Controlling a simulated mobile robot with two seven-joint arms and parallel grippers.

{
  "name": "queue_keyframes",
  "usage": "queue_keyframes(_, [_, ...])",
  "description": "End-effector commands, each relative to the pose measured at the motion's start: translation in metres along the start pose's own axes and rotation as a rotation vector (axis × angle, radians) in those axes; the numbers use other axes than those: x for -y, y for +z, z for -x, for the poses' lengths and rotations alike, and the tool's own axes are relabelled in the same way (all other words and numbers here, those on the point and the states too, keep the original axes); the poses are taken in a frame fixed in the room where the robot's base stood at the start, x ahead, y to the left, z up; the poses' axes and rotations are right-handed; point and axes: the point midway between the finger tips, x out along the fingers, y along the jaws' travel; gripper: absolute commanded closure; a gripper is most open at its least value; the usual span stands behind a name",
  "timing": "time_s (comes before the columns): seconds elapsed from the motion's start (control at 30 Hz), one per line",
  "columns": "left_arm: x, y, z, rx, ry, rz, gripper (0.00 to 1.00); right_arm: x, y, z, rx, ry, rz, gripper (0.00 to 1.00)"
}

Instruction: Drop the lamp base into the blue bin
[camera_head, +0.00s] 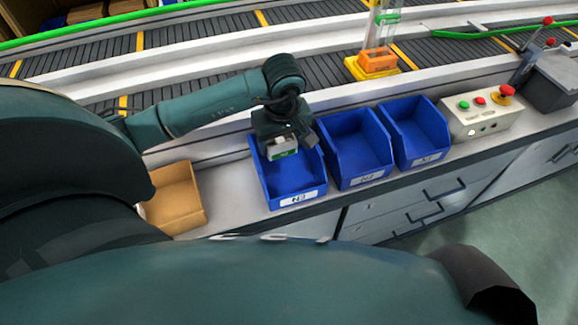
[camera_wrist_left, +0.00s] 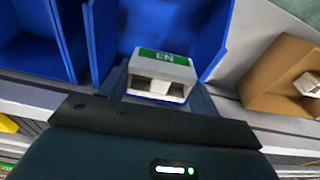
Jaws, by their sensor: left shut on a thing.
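My left gripper (camera_head: 284,143) is over the leftmost blue bin (camera_head: 298,187) in the head view, pointing down. It is shut on the lamp base (camera_head: 283,150), a small white block with a green label. In the left wrist view the lamp base (camera_wrist_left: 161,76) sits at the fingertips, with the blue bin (camera_wrist_left: 185,20) behind it. The bin carries a white label on its front. The gripper hides part of the bin's inside. I cannot tell whether the lamp base touches the bin. My right gripper is not in view.
Two more blue bins, the middle one (camera_head: 359,150) and the right one (camera_head: 415,132), stand in the same row. A brown box (camera_head: 175,199) is left of the bins. A control box (camera_head: 482,115) with buttons stands at the right. A conveyor (camera_head: 330,35) runs behind.

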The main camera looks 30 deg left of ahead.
Motion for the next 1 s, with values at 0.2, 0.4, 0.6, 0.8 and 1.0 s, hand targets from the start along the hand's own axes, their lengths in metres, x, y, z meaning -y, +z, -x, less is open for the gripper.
queue_keyframes(0.2, [0.0,0.0,0.001,0.0,0.0,0.0,0.27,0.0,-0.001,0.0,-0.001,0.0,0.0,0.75])
queue_keyframes(0.4, [0.0,0.0,0.001,0.0,0.0,0.0,0.13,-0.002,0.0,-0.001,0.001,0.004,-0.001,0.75])
queue_keyframes(0.6, [0.0,0.0,0.001,0.0,0.0,0.0,0.13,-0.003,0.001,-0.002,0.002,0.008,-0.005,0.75])
queue_keyframes(0.8, [-0.001,-0.001,0.02,-0.003,0.004,-0.001,0.13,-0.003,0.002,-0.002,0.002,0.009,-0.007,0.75])
queue_keyframes(1.0, [-0.001,-0.001,0.064,-0.006,0.006,-0.001,0.13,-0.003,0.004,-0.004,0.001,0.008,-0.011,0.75])
